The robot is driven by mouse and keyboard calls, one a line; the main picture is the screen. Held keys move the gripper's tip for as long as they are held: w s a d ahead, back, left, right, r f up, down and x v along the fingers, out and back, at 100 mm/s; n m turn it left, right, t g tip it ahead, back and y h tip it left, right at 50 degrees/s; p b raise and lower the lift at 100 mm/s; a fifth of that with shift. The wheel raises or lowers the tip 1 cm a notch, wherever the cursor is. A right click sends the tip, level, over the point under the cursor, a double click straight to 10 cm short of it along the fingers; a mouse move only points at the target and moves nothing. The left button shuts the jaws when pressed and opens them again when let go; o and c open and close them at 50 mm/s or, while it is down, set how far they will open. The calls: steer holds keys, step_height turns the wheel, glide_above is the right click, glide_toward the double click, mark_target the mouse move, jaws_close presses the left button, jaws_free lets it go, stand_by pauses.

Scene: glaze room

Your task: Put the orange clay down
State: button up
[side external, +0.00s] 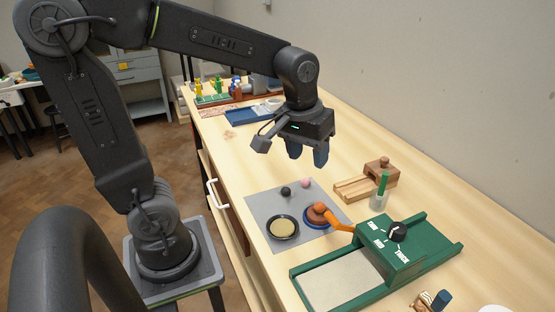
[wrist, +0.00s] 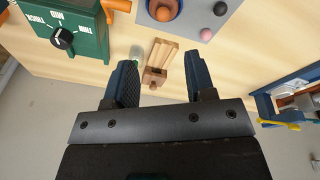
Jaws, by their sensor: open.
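The orange clay (side external: 319,207) is a small ball on a reddish-brown disc (side external: 312,217) with a dark blue edge, on the grey mat (side external: 263,206). The wrist view shows the orange clay (wrist: 165,9) at the top edge, partly cut off. My gripper (side external: 307,153) is open and empty, pointing down well above the table, behind and apart from the clay. In the wrist view, my gripper (wrist: 160,68) has its two blue fingers spread wide with nothing between them.
A black ball (side external: 285,191), a pink ball (side external: 305,183) and a black dish (side external: 283,228) with a tan disc share the mat. A green press (side external: 385,250) with an orange handle stands close at right.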

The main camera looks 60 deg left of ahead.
steer(key=s+d+r+m+t, duration=0.1)
steer(key=s+d+m+t, duration=0.1)
steer(key=s+m, duration=0.3)
steer(key=s+t, duration=0.1)
steer(key=s, duration=0.3)
steer(key=shift+s+r+m, duration=0.3)
steer(key=shift+s+r, duration=0.1)
